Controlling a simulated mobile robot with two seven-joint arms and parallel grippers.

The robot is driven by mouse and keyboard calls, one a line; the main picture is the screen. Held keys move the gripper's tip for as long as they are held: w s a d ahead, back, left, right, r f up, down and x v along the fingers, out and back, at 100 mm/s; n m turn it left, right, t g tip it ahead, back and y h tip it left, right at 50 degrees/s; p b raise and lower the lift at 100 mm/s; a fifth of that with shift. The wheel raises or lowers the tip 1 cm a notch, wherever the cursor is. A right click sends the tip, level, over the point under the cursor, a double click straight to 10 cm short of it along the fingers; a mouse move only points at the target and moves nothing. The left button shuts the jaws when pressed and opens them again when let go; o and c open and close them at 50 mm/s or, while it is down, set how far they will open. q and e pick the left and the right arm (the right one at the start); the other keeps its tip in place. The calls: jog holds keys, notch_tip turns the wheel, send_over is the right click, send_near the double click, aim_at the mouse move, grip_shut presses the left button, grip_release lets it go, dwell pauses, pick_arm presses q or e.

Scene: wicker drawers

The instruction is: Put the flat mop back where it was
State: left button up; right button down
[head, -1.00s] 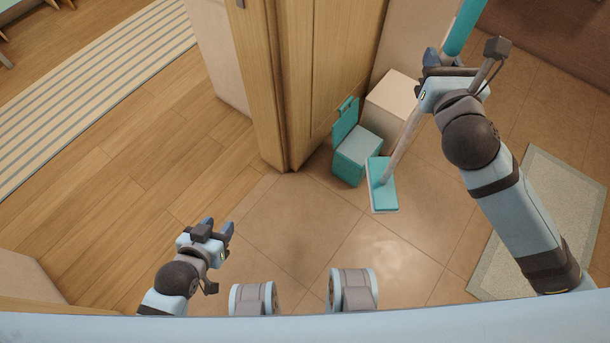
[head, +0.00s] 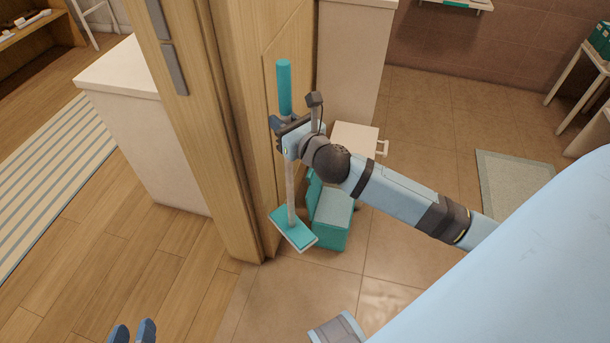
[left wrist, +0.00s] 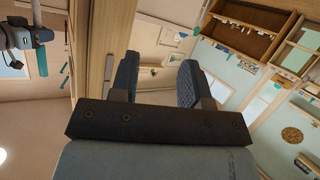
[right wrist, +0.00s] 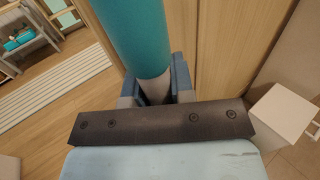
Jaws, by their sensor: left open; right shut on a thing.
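The flat mop has a teal upper handle (head: 284,88), a pale lower pole and a teal flat head (head: 293,229). It stands nearly upright beside the wooden door frame. My right gripper (head: 279,125) is shut on its pole just below the teal part; the right wrist view (right wrist: 158,90) also shows the fingers around the pole. The mop head is close to the floor; I cannot tell whether it touches. My left gripper (head: 134,332) is open and empty at the bottom edge of the head view, and its spread fingers show in the left wrist view (left wrist: 158,80).
A teal bin (head: 333,222) stands right of the mop head, with a white box (head: 355,140) behind it. The wooden door frame (head: 215,150) rises close on the left. Tiled floor on the right is mostly clear; a grey mat (head: 515,178) lies there.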

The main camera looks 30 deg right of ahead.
jog(key=w+d+f+n+y+b, duration=0.1)
jog(key=d+f+b, duration=0.3)
jog(key=f+b, duration=0.5)
jog(key=w+d+f+n+g+y+b, duration=0.1)
jog(key=f+b, duration=0.8)
jog(key=f, duration=2)
jog(key=d+y, duration=0.1)
jog(key=d, duration=0.1)
jog(key=shift+d+f+y, duration=0.35)
jog(key=shift+d+y, duration=0.05)
jog(key=c, duration=1)
grip_release()
pick_arm(q)
jog(key=d+m+h+p, duration=0.1)
jog(key=d+f+t+h+p, duration=0.1)
jog(key=d+h+p, duration=0.1)
jog(key=shift+w+d+f+m+t+h, duration=0.2)
jog(key=shift+m+t+h, duration=0.1)
jog(key=shift+m, duration=0.1)
pick_arm(e)
jog(key=v, duration=1.2)
jog(key=shift+r, duration=0.25)
